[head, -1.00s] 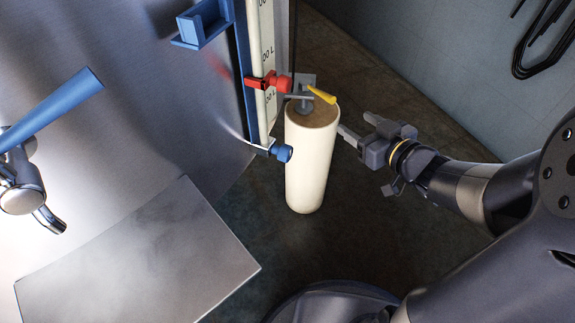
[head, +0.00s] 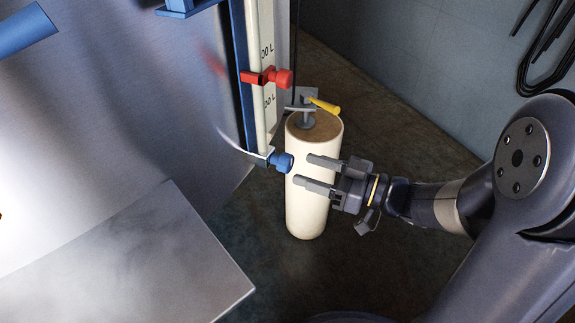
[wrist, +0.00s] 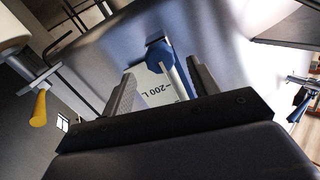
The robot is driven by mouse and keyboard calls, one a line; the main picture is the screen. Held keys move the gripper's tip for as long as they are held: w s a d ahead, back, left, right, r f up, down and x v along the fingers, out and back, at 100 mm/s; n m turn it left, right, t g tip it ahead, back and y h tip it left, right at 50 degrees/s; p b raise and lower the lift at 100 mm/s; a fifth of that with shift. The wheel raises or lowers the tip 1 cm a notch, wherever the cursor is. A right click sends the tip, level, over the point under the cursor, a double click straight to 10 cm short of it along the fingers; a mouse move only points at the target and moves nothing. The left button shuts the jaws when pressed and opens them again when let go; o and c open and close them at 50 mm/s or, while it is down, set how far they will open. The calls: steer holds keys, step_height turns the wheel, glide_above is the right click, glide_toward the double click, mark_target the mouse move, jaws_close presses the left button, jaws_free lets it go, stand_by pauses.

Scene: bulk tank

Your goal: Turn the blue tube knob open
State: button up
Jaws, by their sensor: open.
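The blue tube knob (head: 283,162) sits at the bottom end of the upright level tube (head: 257,105), on the tank's side. My gripper (head: 305,171) is open and empty, its two fingers pointing left at the knob. The fingertips are just right of the knob, and I see a small gap between them and it.
A red knob (head: 283,78) sits higher on the tube. A white cylinder (head: 307,215) stands behind my gripper, with a yellow-handled valve (head: 323,106) above it. A metal plate (head: 150,260) lies lower left.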

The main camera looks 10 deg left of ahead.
mark_target(291, 165)
steer(key=shift+w+a+b, duration=0.2)
steer(key=shift+a+b, duration=0.05)
steer(key=shift+a, duration=0.7)
steer(key=shift+w+a+b, duration=0.15)
steer(key=shift+a+b, duration=0.1)
steer(key=shift+a, duration=0.65)
steer(key=shift+w+a+b, duration=0.2)
steer(key=shift+a+b, duration=0.05)
steer(key=shift+a, duration=0.7)
steer(key=c, duration=1)
